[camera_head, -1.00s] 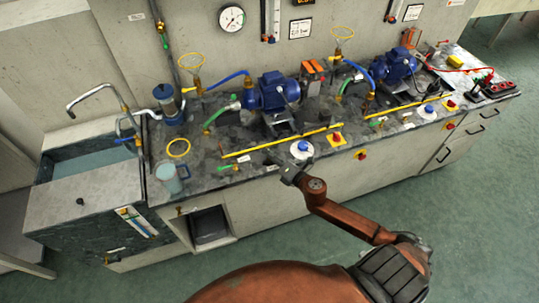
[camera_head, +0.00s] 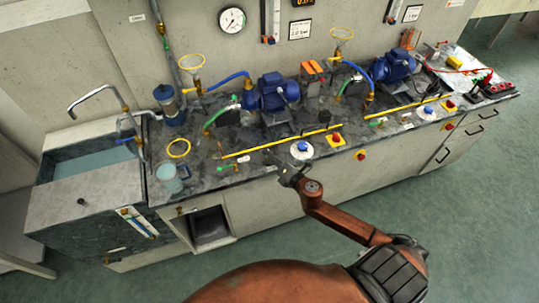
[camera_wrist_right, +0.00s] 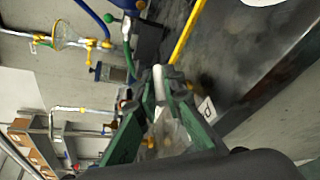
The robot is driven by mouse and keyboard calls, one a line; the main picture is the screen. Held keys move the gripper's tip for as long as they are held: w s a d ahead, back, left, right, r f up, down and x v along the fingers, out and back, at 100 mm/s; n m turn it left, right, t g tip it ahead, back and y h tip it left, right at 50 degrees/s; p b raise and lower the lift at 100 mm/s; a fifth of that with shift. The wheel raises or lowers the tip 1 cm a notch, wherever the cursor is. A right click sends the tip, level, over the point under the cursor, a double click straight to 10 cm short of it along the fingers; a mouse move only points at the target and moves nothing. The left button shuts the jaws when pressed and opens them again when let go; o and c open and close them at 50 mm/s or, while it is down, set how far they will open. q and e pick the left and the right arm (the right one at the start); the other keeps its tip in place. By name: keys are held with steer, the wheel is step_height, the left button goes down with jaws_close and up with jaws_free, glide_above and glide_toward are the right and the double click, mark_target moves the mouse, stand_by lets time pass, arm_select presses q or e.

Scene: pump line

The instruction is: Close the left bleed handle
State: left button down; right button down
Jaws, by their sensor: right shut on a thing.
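My right gripper (camera_head: 284,170) is just in front of the bench's front edge, pointing up and to the left. In the right wrist view its green fingers (camera_wrist_right: 166,82) come close together at the tips. My left gripper is out of view.
A yellow rail (camera_head: 245,152) runs along the bench front. A white-and-blue knob (camera_head: 301,150) and a red knob (camera_head: 336,139) on a yellow plate stand near my right gripper. A blue pump (camera_head: 276,94) is behind. A clear jug (camera_head: 170,179) is at left.

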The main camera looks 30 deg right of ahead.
steer(key=m+h+p, duration=0.1)
steer(key=h, duration=0.1)
steer(key=m+h+p, duration=0.1)
steer(key=m, duration=0.1)
steer(key=shift+a+r+h, duration=0.15)
steer(key=shift+h, duration=0.25)
steer(key=m+g+h+p, duration=0.1)
steer(key=h, duration=0.1)
steer(key=shift+m+h, duration=0.3)
steer(key=shift+m, duration=0.1)
steer(key=shift+w+m+g+h, duration=0.1)
steer(key=shift+m+g+h, duration=0.4)
steer(key=shift+m+h, duration=0.45)
steer(key=shift+f+m+g+h, duration=0.25)
steer(key=shift+m+g+h, duration=0.6)
steer(key=shift+h, duration=0.3)
steer(key=m+g+h+b, duration=0.1)
steer(key=m+g+h, duration=0.1)
steer(key=shift+m+g, duration=0.3)
steer(key=shift+g, duration=0.05)
steer(key=m+g+h+b, duration=0.2)
steer(key=m+g+h, duration=0.1)
steer(key=m+g, duration=0.1)
steer(key=shift+g+b, duration=0.3)
steer(key=shift+b, duration=0.05)
steer(key=shift+m+g, duration=0.3)
steer(key=shift+g, duration=0.1)
steer(key=shift+r+g, duration=0.1)
steer(key=shift+g, duration=0.2)
